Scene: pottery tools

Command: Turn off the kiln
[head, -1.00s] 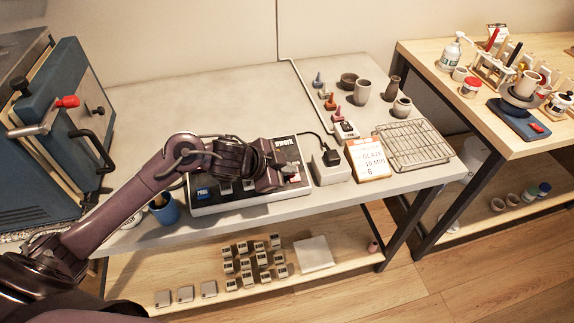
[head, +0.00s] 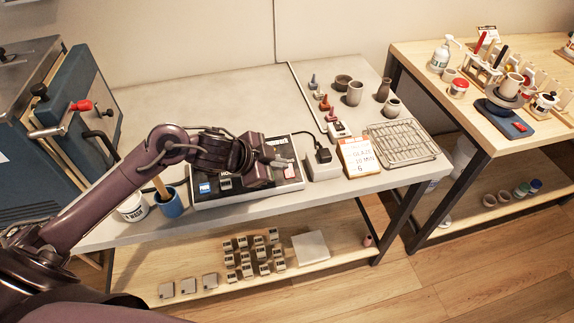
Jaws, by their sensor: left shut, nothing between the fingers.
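The kiln (head: 62,120) is the blue and grey metal box at the left edge, with a red-tipped handle (head: 80,106). A control box (head: 232,197) lies on the grey table, with a blue button (head: 204,188) at its left and a pinkish-red button (head: 291,172) at its right. My left gripper (head: 284,164) is shut and empty. It is over the right part of the box, its tips close to the red button; I cannot tell whether they touch it. The gripper and wrist hide the middle of the box. My right gripper is not in view.
A black plug sits in a power block (head: 322,167) right of the box, beside a glaze sign (head: 358,157) and a wire rack (head: 402,141). A blue cup (head: 170,204) and white bucket (head: 132,209) stand left. Pots stand behind; the table's back left is clear.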

